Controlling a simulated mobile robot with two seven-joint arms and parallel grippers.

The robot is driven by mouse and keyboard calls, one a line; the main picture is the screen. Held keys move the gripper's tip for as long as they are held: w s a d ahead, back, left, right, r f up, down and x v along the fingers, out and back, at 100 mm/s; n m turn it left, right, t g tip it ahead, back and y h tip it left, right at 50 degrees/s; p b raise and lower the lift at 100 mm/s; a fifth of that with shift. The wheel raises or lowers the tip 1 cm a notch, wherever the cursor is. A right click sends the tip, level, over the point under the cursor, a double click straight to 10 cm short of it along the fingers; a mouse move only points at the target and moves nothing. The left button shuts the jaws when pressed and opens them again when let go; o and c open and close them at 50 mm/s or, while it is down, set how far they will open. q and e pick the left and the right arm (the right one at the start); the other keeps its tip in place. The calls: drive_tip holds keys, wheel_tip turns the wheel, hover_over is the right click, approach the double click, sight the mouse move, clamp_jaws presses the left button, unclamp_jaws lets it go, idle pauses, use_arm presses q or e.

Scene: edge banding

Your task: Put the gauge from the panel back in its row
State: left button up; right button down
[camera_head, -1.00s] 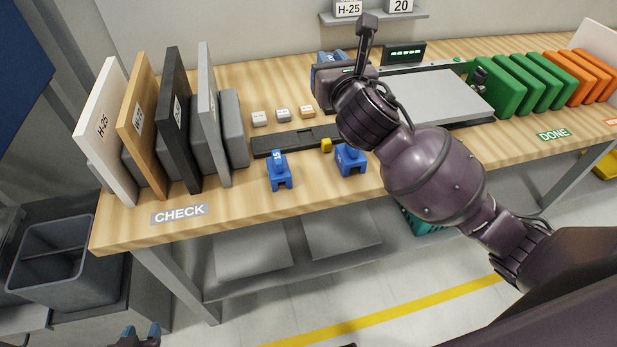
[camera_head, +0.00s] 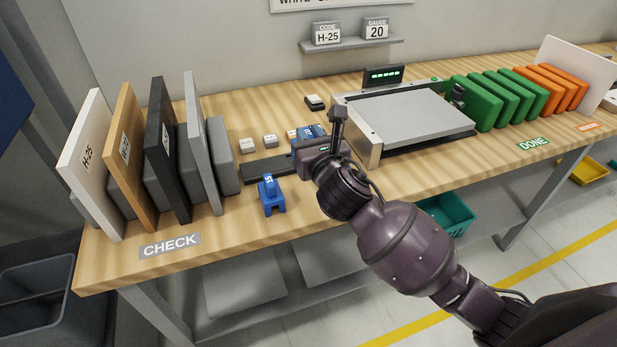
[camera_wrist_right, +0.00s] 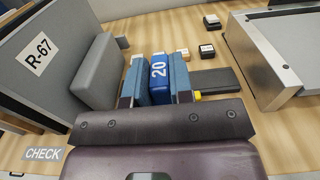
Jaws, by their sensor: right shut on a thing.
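My right gripper (camera_head: 310,138) is shut on a blue gauge marked 20 (camera_wrist_right: 158,80), held upright between its two fingers in the right wrist view. I cannot tell whether the gauge touches the strip. The panel (camera_head: 410,118) lies on the grey fixture to the right. My left gripper is not in view.
Upright boards, the white one (camera_head: 88,165) foremost, stand at the left by the CHECK label (camera_head: 170,245). A grey board (camera_wrist_right: 55,60) is close left of my gripper. Small blocks (camera_head: 269,140) lie behind the strip. Green panels (camera_head: 490,100) stand at the right.

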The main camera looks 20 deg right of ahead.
wheel_tip(320, 180, down, 10)
drive_tip(key=b, duration=0.2)
drive_tip(key=shift+r+b, duration=0.1)
drive_tip(key=shift+b, duration=0.2)
drive_tip(key=shift+f, duration=0.2)
drive_tip(key=shift+r, duration=0.15)
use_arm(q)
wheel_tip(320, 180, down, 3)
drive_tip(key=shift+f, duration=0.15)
use_arm(e)
drive_tip(key=c, duration=1.4)
unclamp_jaws()
drive_tip(key=shift+f, duration=0.2)
drive_tip(key=o, duration=0.4)
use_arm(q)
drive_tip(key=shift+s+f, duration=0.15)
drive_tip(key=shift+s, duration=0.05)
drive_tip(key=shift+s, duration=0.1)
